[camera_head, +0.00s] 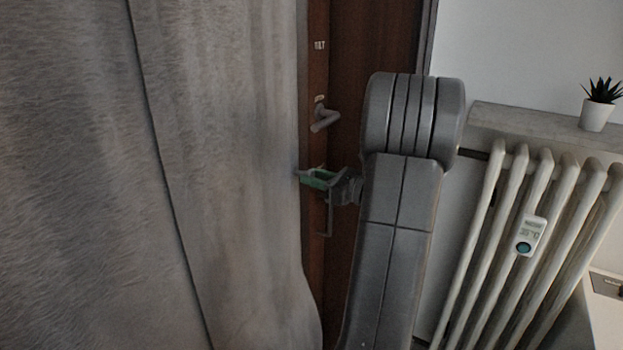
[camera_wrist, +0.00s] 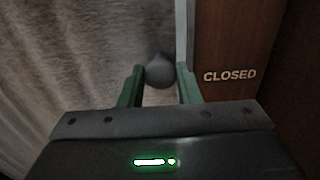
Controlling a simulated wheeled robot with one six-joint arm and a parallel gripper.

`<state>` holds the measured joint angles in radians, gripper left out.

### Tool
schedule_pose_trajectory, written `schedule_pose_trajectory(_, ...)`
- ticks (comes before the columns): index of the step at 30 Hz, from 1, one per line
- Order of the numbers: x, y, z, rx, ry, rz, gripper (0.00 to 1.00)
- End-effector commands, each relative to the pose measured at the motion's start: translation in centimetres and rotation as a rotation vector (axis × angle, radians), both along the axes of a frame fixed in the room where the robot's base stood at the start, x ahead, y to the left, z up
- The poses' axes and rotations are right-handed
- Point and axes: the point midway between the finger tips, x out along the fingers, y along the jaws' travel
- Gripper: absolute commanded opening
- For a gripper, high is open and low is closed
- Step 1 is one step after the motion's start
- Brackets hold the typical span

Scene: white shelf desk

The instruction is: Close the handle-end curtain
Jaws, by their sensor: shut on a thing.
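The grey curtain (camera_head: 225,150) hangs over the left of the head view. Its right edge lies just left of the brown wooden frame with the metal handle (camera_head: 324,119). My gripper (camera_head: 312,178) is at that edge, below the handle. In the wrist view, the green fingers of my gripper (camera_wrist: 160,84) are shut on a round grey knob (camera_wrist: 159,70), beside the curtain (camera_wrist: 80,50). How the knob joins the curtain cannot be seen.
The wooden frame (camera_wrist: 235,40) bears the word CLOSED. At the right, a white radiator (camera_head: 515,200) with a thermostat (camera_head: 530,236) stands below a ledge (camera_head: 530,125) with a potted plant (camera_head: 597,108). My arm hides part of the frame.

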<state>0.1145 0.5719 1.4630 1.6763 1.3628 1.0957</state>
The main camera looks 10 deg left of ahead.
Motion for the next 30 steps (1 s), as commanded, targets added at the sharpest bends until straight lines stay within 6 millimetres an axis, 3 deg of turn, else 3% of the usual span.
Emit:
schedule_pose_trajectory(6, 1.9, -0.7, 0.1, 0.0, 0.0, -0.002, 0.0)
schedule_pose_trajectory(14, 2.1, -0.8, 0.1, 0.0, -0.002, -0.006, 0.0)
schedule_pose_trajectory(15, 2.1, -0.8, 0.1, 0.0, -0.002, -0.006, 0.32)
schedule_pose_trajectory(18, 2.1, -0.8, 0.1, 0.001, -0.003, -0.005, 0.52)
schedule_pose_trajectory(30, 1.7, -1.5, 0.0, 0.0, -0.001, -0.004, 0.52)
